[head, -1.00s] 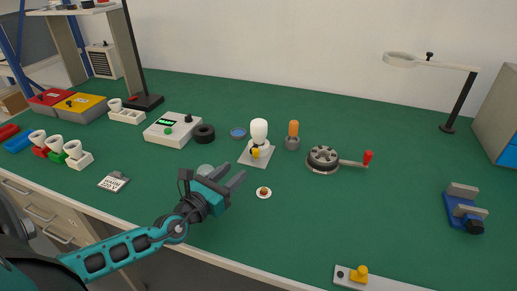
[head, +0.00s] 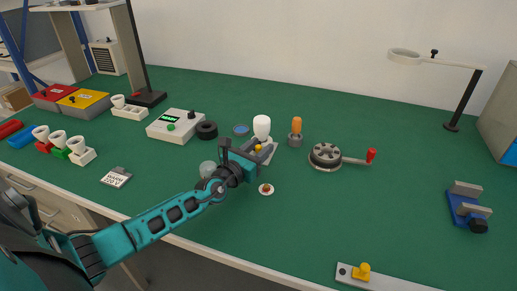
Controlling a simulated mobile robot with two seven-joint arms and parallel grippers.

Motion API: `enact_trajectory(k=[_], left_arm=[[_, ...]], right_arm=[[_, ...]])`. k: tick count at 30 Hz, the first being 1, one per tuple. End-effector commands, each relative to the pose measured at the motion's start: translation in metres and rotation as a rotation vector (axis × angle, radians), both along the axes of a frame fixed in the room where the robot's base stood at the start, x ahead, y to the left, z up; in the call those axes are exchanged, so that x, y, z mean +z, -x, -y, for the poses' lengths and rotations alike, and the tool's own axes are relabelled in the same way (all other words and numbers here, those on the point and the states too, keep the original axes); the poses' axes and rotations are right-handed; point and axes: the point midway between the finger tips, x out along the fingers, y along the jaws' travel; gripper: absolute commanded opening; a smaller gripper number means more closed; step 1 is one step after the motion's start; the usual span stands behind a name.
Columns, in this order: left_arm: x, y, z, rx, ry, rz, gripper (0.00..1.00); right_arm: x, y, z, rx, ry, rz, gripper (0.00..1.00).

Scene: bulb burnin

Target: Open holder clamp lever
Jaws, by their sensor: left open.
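The bulb holder (head: 271,157) has a grey square base and stands near the middle of the green bench. A white bulb (head: 262,126) stands upright in it. The holder's yellow clamp lever (head: 258,148) sits low on its front side. My left gripper (head: 247,149) is open, right in front of the holder, its fingers pointing away from me, close to the lever. It hides part of the base. I cannot tell whether a finger touches the lever. My right gripper is not in view.
An orange-handled tool in a grey cup (head: 296,134) stands just right of the holder. A round dial with a red-handled crank (head: 326,156) is further right. A black ring (head: 206,130) and a blue dish (head: 240,130) lie left.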

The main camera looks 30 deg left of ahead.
Motion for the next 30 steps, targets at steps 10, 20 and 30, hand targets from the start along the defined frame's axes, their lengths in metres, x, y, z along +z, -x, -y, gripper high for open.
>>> enact_trajectory(k=[10, 20, 30], left_arm=[[-0.0001, 0.0003, 0.0001, 0.0, 0.001, 0.0, 0.22], [0.0003, 0.0003, 0.0, 0.0, 0.001, 0.001, 0.0], [0.0029, -0.0009, 0.0024, 0.04, 0.007, 0.001, 0.0]], right_arm=[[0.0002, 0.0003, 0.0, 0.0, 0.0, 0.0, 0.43], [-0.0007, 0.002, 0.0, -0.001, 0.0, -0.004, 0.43], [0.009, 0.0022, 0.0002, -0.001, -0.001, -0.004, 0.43]])
